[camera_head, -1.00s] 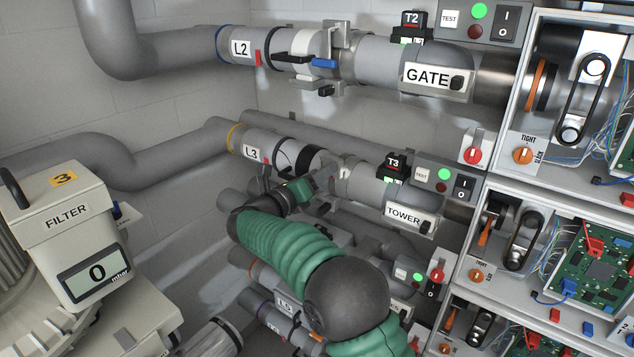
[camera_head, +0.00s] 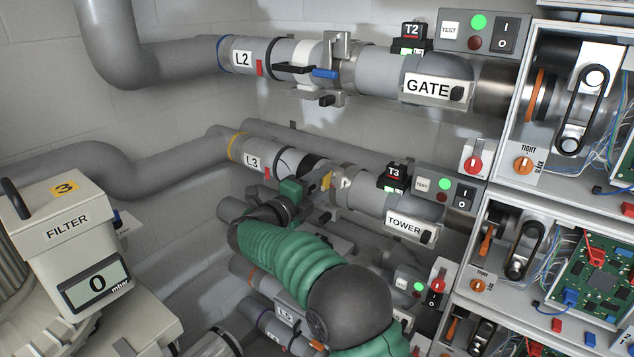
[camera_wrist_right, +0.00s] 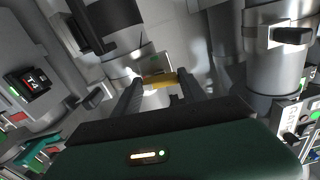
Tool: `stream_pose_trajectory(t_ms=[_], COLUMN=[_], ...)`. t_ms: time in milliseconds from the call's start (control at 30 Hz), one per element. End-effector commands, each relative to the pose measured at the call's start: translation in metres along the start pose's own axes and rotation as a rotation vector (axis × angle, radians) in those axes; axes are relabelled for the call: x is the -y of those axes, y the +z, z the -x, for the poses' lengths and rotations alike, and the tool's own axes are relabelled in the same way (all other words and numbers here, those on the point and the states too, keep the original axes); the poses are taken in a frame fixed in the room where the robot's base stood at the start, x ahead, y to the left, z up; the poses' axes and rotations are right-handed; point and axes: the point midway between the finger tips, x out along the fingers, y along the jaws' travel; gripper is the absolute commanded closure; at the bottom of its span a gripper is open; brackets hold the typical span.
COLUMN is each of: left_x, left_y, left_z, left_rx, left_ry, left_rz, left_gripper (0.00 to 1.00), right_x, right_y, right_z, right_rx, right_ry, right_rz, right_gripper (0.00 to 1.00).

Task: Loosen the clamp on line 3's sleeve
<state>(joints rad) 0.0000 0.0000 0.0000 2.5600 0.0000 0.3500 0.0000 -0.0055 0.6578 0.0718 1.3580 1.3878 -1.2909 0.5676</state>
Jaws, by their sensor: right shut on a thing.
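Line 3's pipe (camera_head: 205,157) carries the L3 label (camera_head: 252,162) and runs toward the TOWER outlet (camera_head: 404,224). A yellow clamp lever (camera_head: 326,181) shows beside its sleeve joint, next to a grey metal clamp (camera_head: 348,184). My right gripper (camera_head: 315,187), on the green-sleeved arm, is at this joint from below. In the right wrist view, its two dark fingers (camera_wrist_right: 158,88) are on either side of the yellow lever (camera_wrist_right: 156,79) and shut on it. The arm and gripper hide part of the sleeve. My left gripper is not in view.
Line 2's pipe (camera_head: 180,60) with a blue clamp lever (camera_head: 325,73) runs above. The T3 box (camera_head: 394,178) and a switch panel (camera_head: 444,187) are close on the right. Lower lines lie beneath my arm. The filter unit (camera_head: 65,235) stands at left.

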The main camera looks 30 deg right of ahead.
Motion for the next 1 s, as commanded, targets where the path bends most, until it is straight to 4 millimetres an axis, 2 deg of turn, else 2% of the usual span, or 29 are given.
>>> stream_pose_trajectory(t_ms=[300,800,833,967,1000], left_x=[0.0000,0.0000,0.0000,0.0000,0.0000], left_y=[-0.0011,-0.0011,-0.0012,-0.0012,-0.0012], left_z=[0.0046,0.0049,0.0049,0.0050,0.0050], left_rx=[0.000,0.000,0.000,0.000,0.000], left_ry=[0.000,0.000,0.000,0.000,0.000], left_rz=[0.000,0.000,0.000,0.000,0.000], left_gripper=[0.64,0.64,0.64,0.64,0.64], right_x=[-0.0024,-0.0014,-0.0013,-0.0005,-0.0002], right_y=[-0.0030,-0.0028,-0.0028,-0.0021,-0.0018], right_z=[-0.0023,-0.0026,-0.0026,-0.0016,-0.0010], right_rx=[-0.007,-0.006,-0.006,-0.004,-0.004], right_ry=[0.003,0.001,0.001,0.000,0.000], right_rz=[0.109,0.125,0.125,0.123,0.123], right_gripper=[0.91,0.91,0.47,0.30,0.29])
